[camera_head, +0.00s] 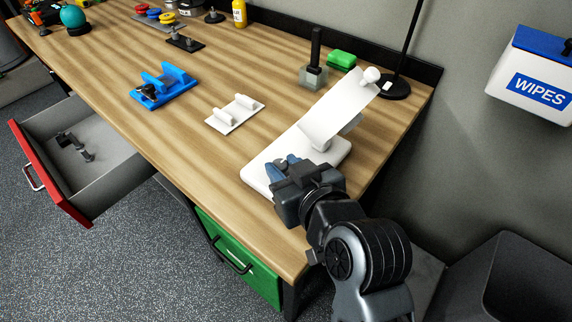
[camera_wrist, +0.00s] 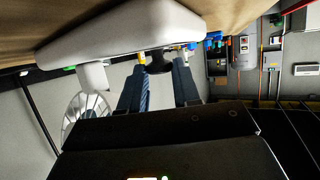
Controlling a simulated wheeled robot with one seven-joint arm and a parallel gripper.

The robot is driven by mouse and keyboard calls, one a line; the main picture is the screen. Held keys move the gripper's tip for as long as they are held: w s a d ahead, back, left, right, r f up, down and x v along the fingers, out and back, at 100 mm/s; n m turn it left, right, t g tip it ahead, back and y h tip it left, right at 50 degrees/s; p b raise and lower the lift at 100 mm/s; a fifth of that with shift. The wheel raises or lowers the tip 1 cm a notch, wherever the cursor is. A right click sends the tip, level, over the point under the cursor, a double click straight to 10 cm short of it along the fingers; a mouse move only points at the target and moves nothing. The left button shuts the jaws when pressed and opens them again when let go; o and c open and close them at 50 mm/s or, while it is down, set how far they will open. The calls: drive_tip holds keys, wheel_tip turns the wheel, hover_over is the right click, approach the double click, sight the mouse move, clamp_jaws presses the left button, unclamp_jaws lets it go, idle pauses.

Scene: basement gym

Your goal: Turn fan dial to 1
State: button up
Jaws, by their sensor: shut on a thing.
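The white fan (camera_head: 330,112) stands near the right end of the wooden workbench, on a rounded white base (camera_head: 257,176). In the wrist view, the underside-up fan base (camera_wrist: 130,32) fills the upper left and part of the round grille (camera_wrist: 88,112) shows below it. My gripper (camera_head: 284,163) is at the front of the base, with its blue fingers closed around the small dial (camera_wrist: 159,62). The dial looks dark in the wrist view, between the two fingertips (camera_wrist: 163,70). Its number markings cannot be read.
A white holder (camera_head: 235,114) and a blue holder (camera_head: 166,86) lie left of the fan. A red-fronted drawer (camera_head: 45,178) is open at the left.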

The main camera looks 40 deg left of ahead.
drive_tip(key=shift+s+a+r+m+t+h+p, duration=0.15)
drive_tip(key=shift+m+t+h+p, duration=0.25)
drive_tip(key=shift+m+t+p, duration=0.25)
drive_tip(key=shift+s+r+m+t+h+p, duration=0.1)
drive_tip(key=shift+m+t+h+p, duration=0.3)
drive_tip(key=shift+p, duration=0.45)
drive_tip(key=shift+s+a+f+m+t+h+p, duration=0.15)
drive_tip(key=shift+m+t+h+p, duration=0.3)
drive_tip(key=shift+m+t, duration=0.35)
drive_tip(key=shift+a+f+m+t+h+b, duration=0.1)
drive_tip(key=shift+m+t+h+b, duration=0.25)
drive_tip(key=shift+m+h, duration=0.2)
drive_tip(key=shift+a+f+m+t+h+b, duration=0.1)
drive_tip(key=shift+m+t+h+b, duration=0.2)
drive_tip(key=shift+m+h, duration=0.2)
drive_tip(key=shift+s+a+m+t+h+b, duration=0.15)
drive_tip(key=shift+m+t+h+b, duration=0.45)
drive_tip(key=shift+m+h+b, duration=0.6)
drive_tip(key=shift+h, duration=0.3)
drive_tip(key=o, duration=1)
drive_tip(key=shift+r, duration=0.1)
